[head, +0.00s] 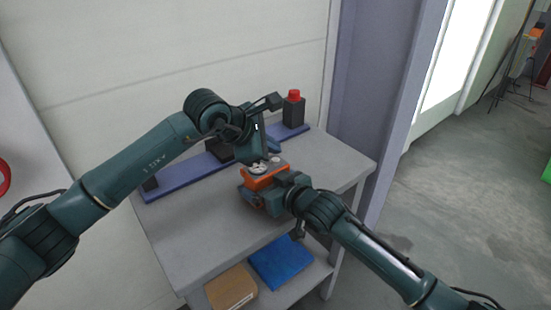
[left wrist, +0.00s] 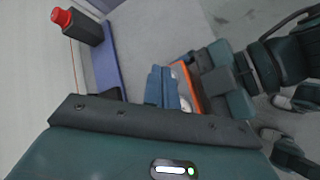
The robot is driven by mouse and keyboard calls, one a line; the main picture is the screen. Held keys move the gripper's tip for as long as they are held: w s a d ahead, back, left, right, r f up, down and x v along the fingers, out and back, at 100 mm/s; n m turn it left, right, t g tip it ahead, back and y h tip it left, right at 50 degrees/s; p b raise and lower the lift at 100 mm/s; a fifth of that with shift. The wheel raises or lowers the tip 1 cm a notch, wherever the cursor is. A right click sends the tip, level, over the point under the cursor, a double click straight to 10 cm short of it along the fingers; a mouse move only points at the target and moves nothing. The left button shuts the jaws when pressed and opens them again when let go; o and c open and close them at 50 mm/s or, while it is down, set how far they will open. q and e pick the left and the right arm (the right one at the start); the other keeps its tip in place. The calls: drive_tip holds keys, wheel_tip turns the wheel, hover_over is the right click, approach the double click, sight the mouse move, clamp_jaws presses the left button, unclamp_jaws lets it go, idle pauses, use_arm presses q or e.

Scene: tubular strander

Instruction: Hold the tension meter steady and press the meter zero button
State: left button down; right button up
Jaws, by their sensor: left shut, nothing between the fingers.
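The tension meter (head: 262,181) is orange with pale round parts on its top face, and is at the front of the grey table's top. It also shows in the left wrist view (left wrist: 187,88), partly covered. My right gripper (head: 268,195) is shut on the meter from the right and front. My left gripper (head: 260,157) is shut and empty, its fingertips pointing down at the meter's top, very close to the pale round parts. In the left wrist view its fingers (left wrist: 163,88) are together beside the meter. I cannot tell whether they touch it. The zero button cannot be made out.
A blue-purple rail (head: 185,182) runs along the back of the table (head: 200,238). A black post with a red top (head: 294,108) stands at its right end. A blue item (head: 283,262) and a cardboard box (head: 231,289) lie on the lower shelf. The table's front left is clear.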

use_arm(q)
drive_tip(key=shift+f, duration=0.1)
drive_tip(key=shift+f, duration=0.3)
drive_tip(key=shift+f, duration=0.45)
idle(1.0)
drive_tip(key=shift+r, duration=0.85)
drive_tip(key=shift+r, duration=0.1)
drive_tip(key=shift+r, duration=2.4)
